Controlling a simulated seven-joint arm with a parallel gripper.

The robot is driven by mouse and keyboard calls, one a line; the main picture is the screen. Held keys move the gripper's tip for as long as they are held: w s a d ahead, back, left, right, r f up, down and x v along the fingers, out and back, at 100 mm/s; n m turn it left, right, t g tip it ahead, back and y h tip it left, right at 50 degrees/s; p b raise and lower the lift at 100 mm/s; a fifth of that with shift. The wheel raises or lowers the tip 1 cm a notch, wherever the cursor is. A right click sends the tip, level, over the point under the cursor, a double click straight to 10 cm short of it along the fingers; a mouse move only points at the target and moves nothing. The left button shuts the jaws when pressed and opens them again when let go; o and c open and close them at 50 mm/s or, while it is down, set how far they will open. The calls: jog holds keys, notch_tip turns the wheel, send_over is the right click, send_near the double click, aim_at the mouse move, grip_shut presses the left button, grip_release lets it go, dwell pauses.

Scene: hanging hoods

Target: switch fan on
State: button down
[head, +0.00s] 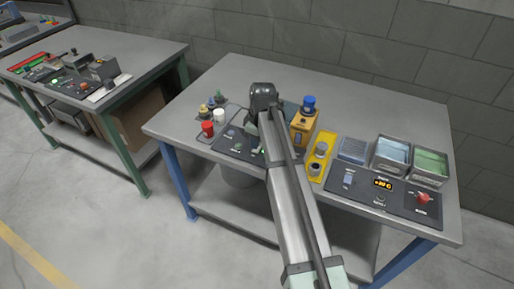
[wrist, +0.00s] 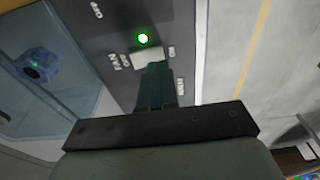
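In the wrist view, a dark control panel (wrist: 118,22) carries a white rocker switch (wrist: 146,58) with a label beside it that seems to read FAN. A small round lamp (wrist: 143,38) right next to the switch glows green. The dark fingers of my gripper (wrist: 157,72) are together, with nothing between them, and their tips are at the edge of the switch. I cannot tell whether they press on it. In the head view the panel (head: 229,137) lies at the table's front left, partly covered by my arm, which hides the gripper and switch.
A clear blue-tinted box (wrist: 45,60) stands beside the panel in the wrist view. The back of the table is clear.

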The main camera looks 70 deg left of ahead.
jog(key=shift+r, duration=2.55)
